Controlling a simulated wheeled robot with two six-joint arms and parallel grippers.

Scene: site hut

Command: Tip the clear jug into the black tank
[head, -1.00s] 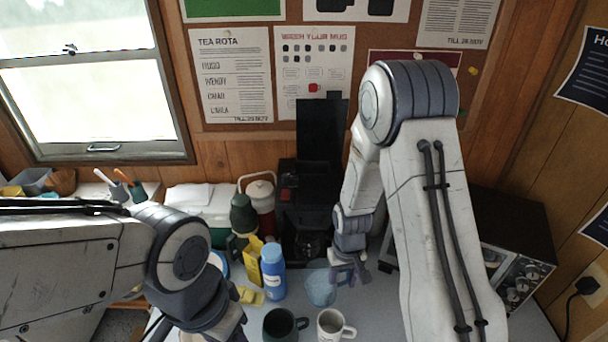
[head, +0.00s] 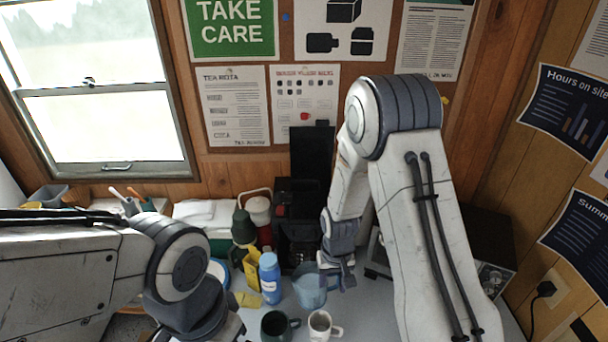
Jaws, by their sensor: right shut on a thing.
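The clear jug (head: 309,291), pale blue and see-through, stands on the table in the middle of the head view and looks upright. My right gripper (head: 339,279) is at its right side and is shut on it, seemingly at the handle. The fingertips are partly hidden. I cannot tell whether the jug touches the table. Behind it is a black machine (head: 297,212) with a tall black panel (head: 312,158) upright at its top, which appears to hold the black tank. The tank's opening is not clear to see. My left arm comes in from the left, its gripper out of view.
A dark green mug (head: 275,327) and a white mug (head: 319,326) stand in front. A dark green flask (head: 243,230) stands left of the machine. An oven is partly hidden behind my right arm.

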